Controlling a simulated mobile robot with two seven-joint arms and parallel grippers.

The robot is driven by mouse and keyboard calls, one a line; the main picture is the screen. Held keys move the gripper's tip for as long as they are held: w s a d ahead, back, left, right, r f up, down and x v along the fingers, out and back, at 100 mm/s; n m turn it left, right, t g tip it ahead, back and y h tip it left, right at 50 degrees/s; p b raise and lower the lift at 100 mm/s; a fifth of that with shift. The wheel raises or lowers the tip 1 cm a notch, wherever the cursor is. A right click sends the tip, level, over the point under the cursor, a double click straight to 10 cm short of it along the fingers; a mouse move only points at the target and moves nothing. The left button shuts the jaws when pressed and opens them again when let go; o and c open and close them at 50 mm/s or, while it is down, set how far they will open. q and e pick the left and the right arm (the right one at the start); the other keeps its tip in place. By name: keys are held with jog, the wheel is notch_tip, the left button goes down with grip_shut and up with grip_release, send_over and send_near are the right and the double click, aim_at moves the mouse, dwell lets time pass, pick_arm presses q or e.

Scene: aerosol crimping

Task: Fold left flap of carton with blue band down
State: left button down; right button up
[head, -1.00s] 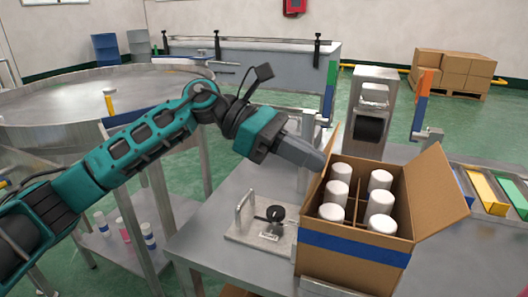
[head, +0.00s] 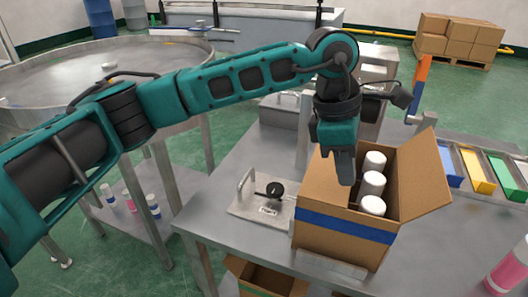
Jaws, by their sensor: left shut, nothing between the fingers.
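The cardboard carton (head: 338,247) with a blue band (head: 345,226) stands open on the metal table. Its right flap (head: 424,178) leans outward. Brown card, apparently the left flap (head: 322,184), lies inward over the left side of the opening, and its exact angle is hard to tell. White-capped cans (head: 372,183) show in the right column; the left column is hidden. My left gripper (head: 346,180) points down over the left part of the opening, shut and empty, at or just above this card; contact is unclear. My right gripper is out of view.
A plate with a handle and black knob (head: 275,190) lies left of the carton. Coloured bins (head: 475,170) are at right, and a pink bottle (head: 510,272) is at bottom right.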

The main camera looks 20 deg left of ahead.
aim_at(347, 197)
pick_arm(q)
jog(key=shift+d+f+b, duration=0.35)
jog(key=shift+d+f, duration=0.05)
jog(key=shift+f, duration=0.25)
jog(key=shift+d+f+b, duration=0.15)
jog(key=shift+f+b, duration=0.15)
jog(key=shift+d+f, duration=0.1)
jog(key=shift+f, duration=0.1)
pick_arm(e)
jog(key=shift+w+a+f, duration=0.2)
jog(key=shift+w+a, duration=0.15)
pick_arm(q)
jog(key=shift+s+f+b, duration=0.1)
jog(key=shift+f+b, duration=0.05)
jog(key=shift+b, duration=0.15)
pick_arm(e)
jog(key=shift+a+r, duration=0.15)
